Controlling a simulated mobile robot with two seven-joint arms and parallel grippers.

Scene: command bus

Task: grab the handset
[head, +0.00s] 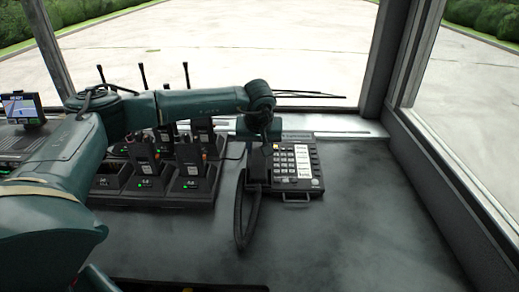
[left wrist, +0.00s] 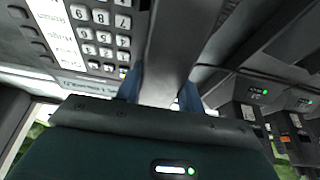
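The dark handset (head: 257,167) lies along the left side of the desk phone (head: 296,170), with its coiled cord (head: 246,215) looping down in front. My left gripper (head: 265,142) reaches over the back end of the handset from above. In the left wrist view, the handset (left wrist: 182,40) runs between the two blue fingers of my left gripper (left wrist: 160,90), one on each side. I cannot tell whether they press on it. The phone's keypad (left wrist: 100,25) is beside it. My right gripper is not in view.
Several radios in charging docks (head: 190,180) with green lights stand left of the phone, with antennas upright. A small screen (head: 22,107) is at the far left. The dark counter (head: 370,220) is clear to the right and front of the phone. Windows and a pillar (head: 388,55) bound the back and right.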

